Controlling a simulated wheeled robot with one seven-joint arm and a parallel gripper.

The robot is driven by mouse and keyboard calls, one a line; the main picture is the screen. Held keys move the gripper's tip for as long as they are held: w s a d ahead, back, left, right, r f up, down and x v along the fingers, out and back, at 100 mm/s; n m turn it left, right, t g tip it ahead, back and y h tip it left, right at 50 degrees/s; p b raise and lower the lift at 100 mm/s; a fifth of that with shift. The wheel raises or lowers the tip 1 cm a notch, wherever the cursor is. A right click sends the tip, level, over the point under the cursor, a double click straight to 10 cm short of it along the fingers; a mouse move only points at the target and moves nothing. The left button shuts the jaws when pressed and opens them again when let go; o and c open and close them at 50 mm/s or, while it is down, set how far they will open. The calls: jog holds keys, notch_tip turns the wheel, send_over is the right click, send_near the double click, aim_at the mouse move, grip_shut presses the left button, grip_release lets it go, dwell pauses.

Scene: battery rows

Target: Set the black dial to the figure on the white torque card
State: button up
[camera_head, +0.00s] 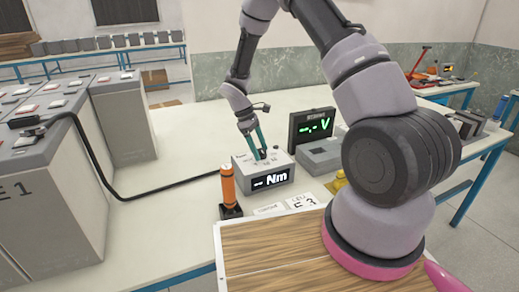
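A pale box (245,173) with a dark display reading "-- Nm" stands on the white table. My gripper (261,154) points down at the box's top, with its teal fingers at the small black dial there. The fingers largely hide the dial, and I cannot tell whether they touch or grip it. A white card (303,201) lies in front of the box; it shows small lettering and a large figure that looks like "5 3", partly cut off below. A second white card (268,209) lies to its left, its print too small to read.
An orange-handled tool (229,188) stands upright in a black holder left of the cards. A dark meter (311,128) reading "-.- V" stands behind a grey unit (320,155). Grey battery cabinets (45,200) and a black cable (150,191) are at left.

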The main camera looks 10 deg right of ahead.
jog(key=v, duration=1)
jog(key=shift+a+r, duration=0.2)
jog(key=shift+r, duration=0.15)
jog(key=shift+w, duration=0.15)
notch_tip(320, 180, up, 12)
jog(key=m+t+y, duration=0.2)
jog(key=m, duration=0.2)
send_over(260, 151)
jog(key=s+d+r+m+t+y, duration=0.1)
jog(key=s+d+r+m, duration=0.15)
jog(key=s+r, duration=0.4)
jog(key=s+d+r+m+t+y, duration=0.2)
jog(key=s+r+m+t, duration=0.4)
jog(key=s, duration=1)
notch_tip(260, 151, up, 5)
jog(key=d+m, duration=0.1)
jog(key=m, duration=0.2)
jog(key=shift+d+r+t+y, duration=0.2)
jog(key=shift+d+t+y, duration=0.1)
jog(key=shift+d, duration=0.1)
